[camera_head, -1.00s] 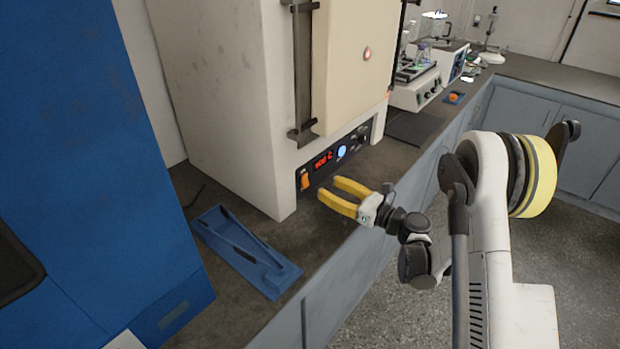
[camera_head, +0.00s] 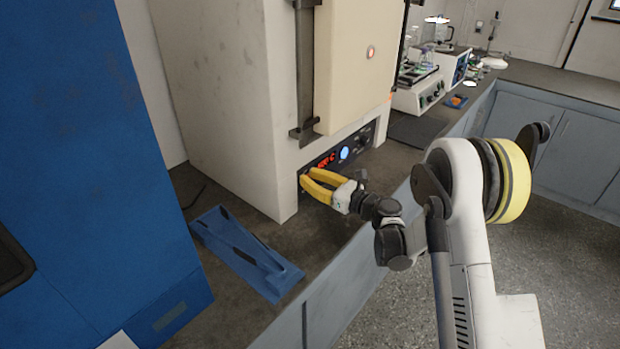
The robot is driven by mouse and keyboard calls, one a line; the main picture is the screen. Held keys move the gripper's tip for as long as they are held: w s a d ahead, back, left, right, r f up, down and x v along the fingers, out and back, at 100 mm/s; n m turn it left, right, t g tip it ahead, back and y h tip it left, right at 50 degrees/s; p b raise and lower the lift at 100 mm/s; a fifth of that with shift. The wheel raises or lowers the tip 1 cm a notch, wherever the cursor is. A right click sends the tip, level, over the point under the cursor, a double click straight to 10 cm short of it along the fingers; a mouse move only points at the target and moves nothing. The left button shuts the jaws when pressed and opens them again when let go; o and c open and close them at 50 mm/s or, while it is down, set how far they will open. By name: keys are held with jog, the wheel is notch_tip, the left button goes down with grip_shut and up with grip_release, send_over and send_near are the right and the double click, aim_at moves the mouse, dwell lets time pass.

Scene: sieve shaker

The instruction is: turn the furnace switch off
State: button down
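The furnace (camera_head: 245,100) is a cream box on the dark counter, with a closed door. The orange switch at the panel's left end is hidden behind my gripper. My gripper (camera_head: 304,182) has yellow fingers, with the tips close together at the left end of the panel, where the switch sits. I cannot tell whether the tips touch the switch. No object shows between the fingers.
A blue tray-like holder (camera_head: 240,255) lies on the counter (camera_head: 325,235) below the furnace. A large blue cabinet (camera_head: 90,150) stands at the left. Lab devices (camera_head: 420,92) stand further back along the counter. The floor in front is clear.

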dwell(0.3)
jog(key=shift+s+d+f+t+y, duration=0.1)
jog(key=shift+f+t+y, duration=0.05)
jog(key=shift+t+y, duration=0.45)
jog(key=shift+s+d+f+t+y, duration=0.1)
jog(key=shift+t+y, duration=0.4)
jog(key=shift+y, duration=0.2)
jog(key=c, duration=1.2)
grip_release()
